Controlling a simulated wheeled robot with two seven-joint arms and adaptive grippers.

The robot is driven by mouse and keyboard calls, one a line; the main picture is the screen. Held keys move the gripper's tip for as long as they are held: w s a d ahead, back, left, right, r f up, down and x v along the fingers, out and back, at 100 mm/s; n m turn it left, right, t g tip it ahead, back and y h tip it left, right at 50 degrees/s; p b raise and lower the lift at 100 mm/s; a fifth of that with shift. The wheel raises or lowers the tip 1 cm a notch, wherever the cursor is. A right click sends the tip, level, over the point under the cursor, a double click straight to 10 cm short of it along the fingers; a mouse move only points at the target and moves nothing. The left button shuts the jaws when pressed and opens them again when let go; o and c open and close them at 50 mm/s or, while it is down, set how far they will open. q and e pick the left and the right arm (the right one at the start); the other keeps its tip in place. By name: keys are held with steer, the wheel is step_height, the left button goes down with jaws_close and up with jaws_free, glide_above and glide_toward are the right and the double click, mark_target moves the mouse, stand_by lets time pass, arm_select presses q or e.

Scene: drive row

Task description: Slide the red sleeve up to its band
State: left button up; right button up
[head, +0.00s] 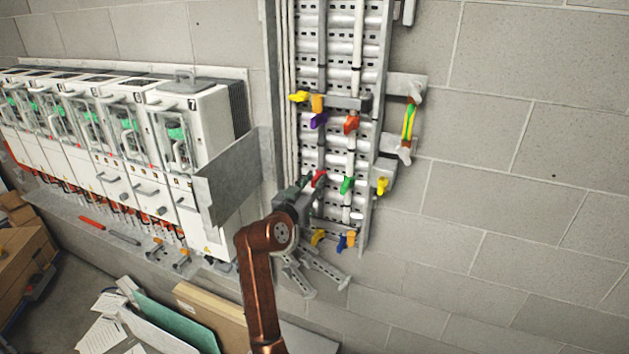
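A small red piece (319,178), which looks like the red sleeve, sits low on the left rod of the cable ladder. My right gripper (306,187) is right beside it, at the end of my copper-coloured arm. The gripper is dark and small here, and I cannot tell whether its fingers touch or close on the red piece. An orange-red piece (351,124) sits higher on the right rod. No band for the red piece can be made out clearly. My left gripper is not in view.
Other coloured pieces are close by: green (347,186), purple (318,120) and yellow (382,186). A metal plate (234,178) juts out at left beside a row of white drive cabinets (201,115). Bare block wall (520,190) lies to the right.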

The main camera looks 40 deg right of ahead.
jaws_close()
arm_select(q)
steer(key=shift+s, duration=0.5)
